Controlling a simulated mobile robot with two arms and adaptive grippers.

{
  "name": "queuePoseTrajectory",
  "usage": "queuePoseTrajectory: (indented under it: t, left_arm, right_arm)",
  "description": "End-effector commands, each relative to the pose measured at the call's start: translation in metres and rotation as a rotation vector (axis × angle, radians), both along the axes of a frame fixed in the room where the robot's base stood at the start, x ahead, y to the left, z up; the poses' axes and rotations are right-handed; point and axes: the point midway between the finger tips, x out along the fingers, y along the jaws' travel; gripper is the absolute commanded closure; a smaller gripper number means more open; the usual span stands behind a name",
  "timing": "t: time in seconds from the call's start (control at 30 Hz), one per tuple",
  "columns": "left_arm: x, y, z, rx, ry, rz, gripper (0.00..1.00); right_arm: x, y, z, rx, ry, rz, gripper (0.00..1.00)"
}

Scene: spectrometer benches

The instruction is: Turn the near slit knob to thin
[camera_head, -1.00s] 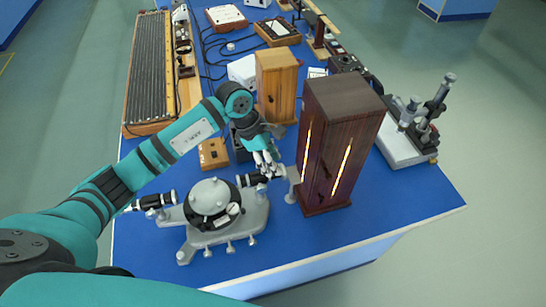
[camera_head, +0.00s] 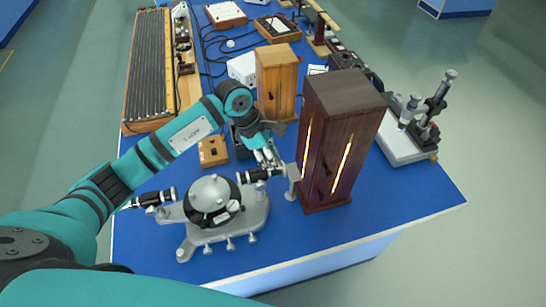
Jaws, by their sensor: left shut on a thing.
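The near spectrometer (camera_head: 214,207) stands on the blue bench, with a round black and grey table on a grey base. Its collimator tube (camera_head: 255,175) points right, toward a dark wooden lamp housing (camera_head: 343,125) with glowing slits. My left gripper (camera_head: 268,162) reaches down at the slit end of this tube, close to the lamp housing. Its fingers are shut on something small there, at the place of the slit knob. The knob itself is hidden by the fingers, so its setting cannot be read. My right gripper is not in view.
A lighter wooden cabinet (camera_head: 276,82) stands behind the gripper, and a small wooden box (camera_head: 213,151) lies left of it. A long ribbed rheostat (camera_head: 150,70) is at the far left. A microscope-like instrument (camera_head: 410,130) stands right. The bench's front right is clear.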

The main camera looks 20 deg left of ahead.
Motion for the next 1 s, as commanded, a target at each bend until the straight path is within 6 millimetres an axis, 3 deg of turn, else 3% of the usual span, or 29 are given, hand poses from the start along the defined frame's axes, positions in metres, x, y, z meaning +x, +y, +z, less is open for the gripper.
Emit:
queuePoseTrajectory:
  t: [0.27,1.0]
  left_arm:
    - [-0.001,0.0,-0.003,0.002,-0.005,0.172,1.0]
    - [-0.006,-0.006,-0.003,-0.001,-0.006,0.867,1.0]
  right_arm:
    - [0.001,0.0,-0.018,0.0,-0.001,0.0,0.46]
    - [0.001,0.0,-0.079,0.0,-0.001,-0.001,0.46]
